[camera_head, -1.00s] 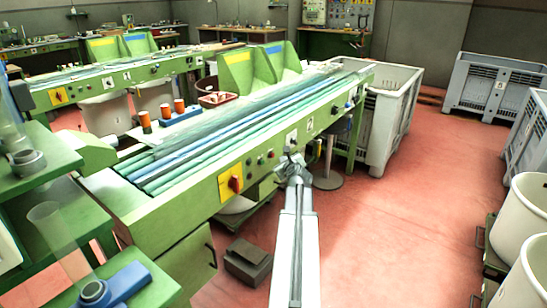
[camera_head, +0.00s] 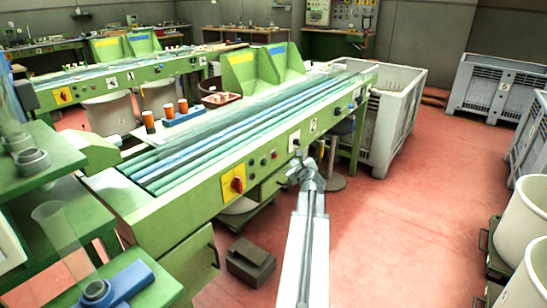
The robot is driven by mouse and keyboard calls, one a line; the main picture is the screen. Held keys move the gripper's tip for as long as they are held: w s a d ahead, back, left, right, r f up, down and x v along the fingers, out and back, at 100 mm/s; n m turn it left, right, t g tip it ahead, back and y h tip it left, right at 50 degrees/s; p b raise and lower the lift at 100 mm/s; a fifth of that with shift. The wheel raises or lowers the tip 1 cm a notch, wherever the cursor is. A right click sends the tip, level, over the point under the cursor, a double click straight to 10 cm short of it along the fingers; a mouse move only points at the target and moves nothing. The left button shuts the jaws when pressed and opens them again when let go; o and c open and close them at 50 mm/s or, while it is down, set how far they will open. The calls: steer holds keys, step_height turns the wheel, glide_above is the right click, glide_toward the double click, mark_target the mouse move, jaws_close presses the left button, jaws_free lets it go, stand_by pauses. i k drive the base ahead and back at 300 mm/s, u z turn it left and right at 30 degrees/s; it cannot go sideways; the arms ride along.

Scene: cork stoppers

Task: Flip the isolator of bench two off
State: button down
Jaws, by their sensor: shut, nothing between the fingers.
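A red rotary isolator knob (camera_head: 237,184) sits on a yellow plate on the front panel of the near green bench (camera_head: 150,212). The knob looks roughly upright, but its exact angle is too small to read. A white number plate (camera_head: 313,125) is on the same panel; its digit looks like a 2 but is not sharp. My gripper (camera_head: 300,165) is in front of that panel, to the right of the isolator and apart from it. It is shut and empty.
Small buttons (camera_head: 264,160) lie along the panel between isolator and gripper. A dark step block (camera_head: 250,262) stands on the floor below. A grey crate (camera_head: 395,125) stands at the bench's far end. Red floor at right is clear up to the white tubs (camera_head: 525,215).

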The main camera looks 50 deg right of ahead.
mark_target(237, 182)
steer(key=k, duration=1)
